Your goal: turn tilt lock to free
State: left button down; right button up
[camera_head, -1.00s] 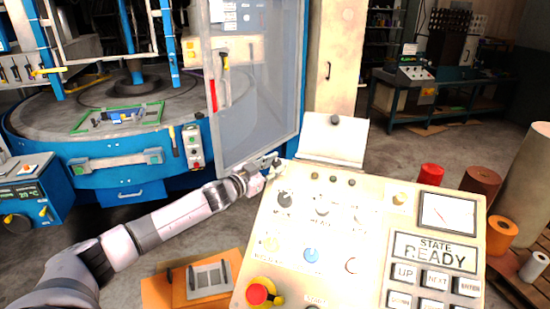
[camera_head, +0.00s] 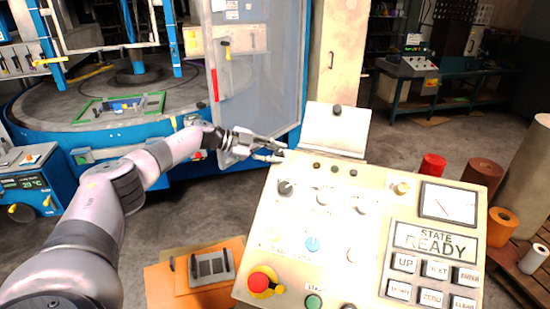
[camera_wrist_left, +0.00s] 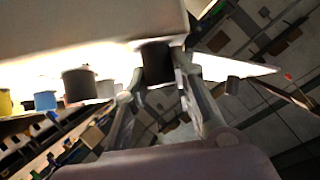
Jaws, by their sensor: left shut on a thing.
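The pale control panel (camera_head: 374,222) stands at the centre right in the head view, with several knobs on its sloped face. My left gripper (camera_head: 276,151) is at the panel's upper left corner. In the left wrist view, its two fingers (camera_wrist_left: 158,78) lie either side of a dark cylindrical knob (camera_wrist_left: 156,62) and are shut on it. I cannot read a tilt lock label, so I cannot tell whether this knob is the tilt lock. In the head view the held knob is not clearly visible. My right gripper is not in view.
A black knob (camera_head: 285,187), a blue knob (camera_head: 312,244) and a red emergency button (camera_head: 259,282) are on the panel. A pale lid (camera_head: 335,132) rises behind it. A clear guard door (camera_head: 258,80) stands just behind my left arm. Coloured rolls (camera_head: 502,228) stand at right.

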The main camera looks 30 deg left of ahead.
pick_arm(q)
jog(key=shift+w+m+g+b, duration=0.1)
jog(key=shift+m+g+b, duration=1.15)
jog(key=shift+b, duration=0.3)
jog(key=shift+h, duration=0.3)
jog(key=c, duration=1.3)
grip_release()
jog(key=shift+d+r, duration=0.1)
jog(key=shift+d, duration=0.05)
jog(key=shift+c, duration=0.2)
jog(key=shift+a, duration=0.2)
jog(key=v, duration=1.1)
jog(key=shift+s+a+r, duration=0.15)
jog(key=shift+s+r, duration=0.1)
